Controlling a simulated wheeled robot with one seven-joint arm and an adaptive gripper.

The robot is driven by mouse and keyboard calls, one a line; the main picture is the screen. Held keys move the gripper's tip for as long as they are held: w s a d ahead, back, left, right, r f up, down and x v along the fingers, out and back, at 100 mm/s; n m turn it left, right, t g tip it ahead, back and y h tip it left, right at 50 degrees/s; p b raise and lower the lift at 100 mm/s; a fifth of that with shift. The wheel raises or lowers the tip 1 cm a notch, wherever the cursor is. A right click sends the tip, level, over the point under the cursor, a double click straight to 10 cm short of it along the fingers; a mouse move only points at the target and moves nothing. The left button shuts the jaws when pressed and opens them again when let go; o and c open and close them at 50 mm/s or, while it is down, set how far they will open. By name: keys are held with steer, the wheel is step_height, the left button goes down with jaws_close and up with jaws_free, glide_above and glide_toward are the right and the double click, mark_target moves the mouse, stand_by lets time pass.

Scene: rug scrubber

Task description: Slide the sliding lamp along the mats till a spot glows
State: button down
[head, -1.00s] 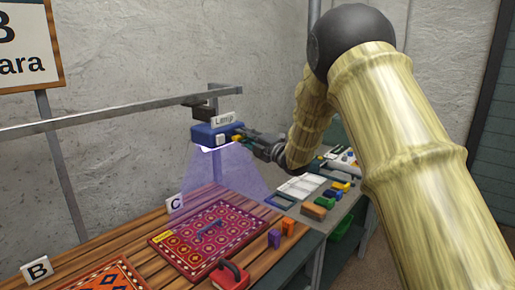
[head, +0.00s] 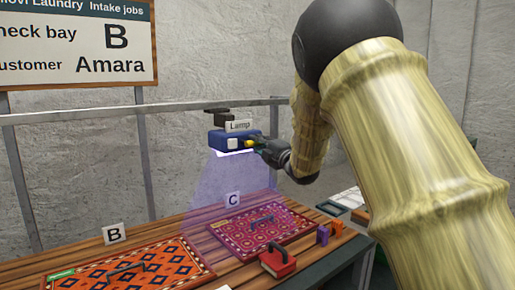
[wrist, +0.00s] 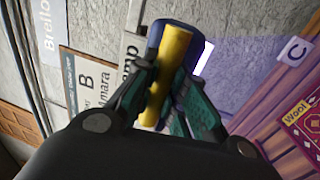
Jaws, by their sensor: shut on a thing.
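The sliding lamp (head: 222,143) is a blue box with a "Lamp" label, hanging under a grey rail (head: 90,112) above the bench. Its purple light cone falls on the left part of mat C (head: 292,232) and on the boards between mats C and B. Mat B (head: 190,262), orange and dark patterned, lies to the left, mostly outside the cone. My gripper (head: 256,144) is at the lamp's right side, shut on its yellow handle. The wrist view shows the yellow handle (wrist: 175,65) between my fingers (wrist: 160,100), with the blue housing behind it.
A sign (head: 80,45) on the back wall reads bay B, customer Amara. A red block with a handle (head: 278,262) stands at the bench's front edge. The rail left of the lamp looks clear.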

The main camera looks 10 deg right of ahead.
steer(key=shift+s+a+f, duration=0.1)
steer(key=shift+a+f, duration=0.05)
steer(key=c, duration=1.5)
jaws_free()
steer(key=shift+o, duration=0.2)
steer(key=v, duration=1.2)
